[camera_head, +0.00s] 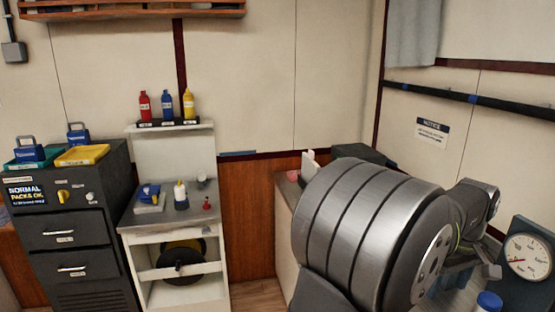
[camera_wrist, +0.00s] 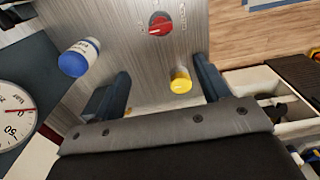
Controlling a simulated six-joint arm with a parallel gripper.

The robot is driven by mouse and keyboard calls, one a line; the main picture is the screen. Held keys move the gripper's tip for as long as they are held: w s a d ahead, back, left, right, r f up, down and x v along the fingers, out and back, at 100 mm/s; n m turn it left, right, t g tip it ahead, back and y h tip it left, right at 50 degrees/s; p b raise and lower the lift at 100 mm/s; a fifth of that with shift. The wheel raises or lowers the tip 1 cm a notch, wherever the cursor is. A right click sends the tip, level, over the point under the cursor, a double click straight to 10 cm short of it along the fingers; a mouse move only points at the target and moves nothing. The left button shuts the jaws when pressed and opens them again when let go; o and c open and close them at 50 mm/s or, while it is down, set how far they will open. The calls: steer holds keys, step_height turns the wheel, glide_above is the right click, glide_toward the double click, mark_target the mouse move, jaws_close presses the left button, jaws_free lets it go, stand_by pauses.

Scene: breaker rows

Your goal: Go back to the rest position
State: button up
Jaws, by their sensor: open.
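My gripper (camera_wrist: 165,82) is open in the wrist view, with its two dark fingers apart and nothing held between them. It is over a brushed-metal surface (camera_wrist: 110,35). A yellow-topped knob or button (camera_wrist: 181,80) shows between the fingers, nearer the right one; I cannot tell the height gap. A red rotary knob (camera_wrist: 160,23) sits beyond it. A blue-capped white cylinder (camera_wrist: 77,60) stands to the left of the left finger. In the head view my arm fills the lower right and largely hides the gripper.
A round gauge (camera_head: 528,257) stands at the far right, also seen in the wrist view (camera_wrist: 12,115). A pale compartmented tray (camera_wrist: 255,85) lies right of the fingers. A dark cabinet (camera_head: 75,225) and a white stand (camera_head: 165,222) are at the left.

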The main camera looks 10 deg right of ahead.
step_height(320, 180, down, 17)
steer(key=shift+f, duration=0.1)
steer(key=m, duration=0.8)
steer(key=shift+m, duration=0.3)
steer(key=m, duration=0.4)
steer(key=shift+m, duration=2.2)
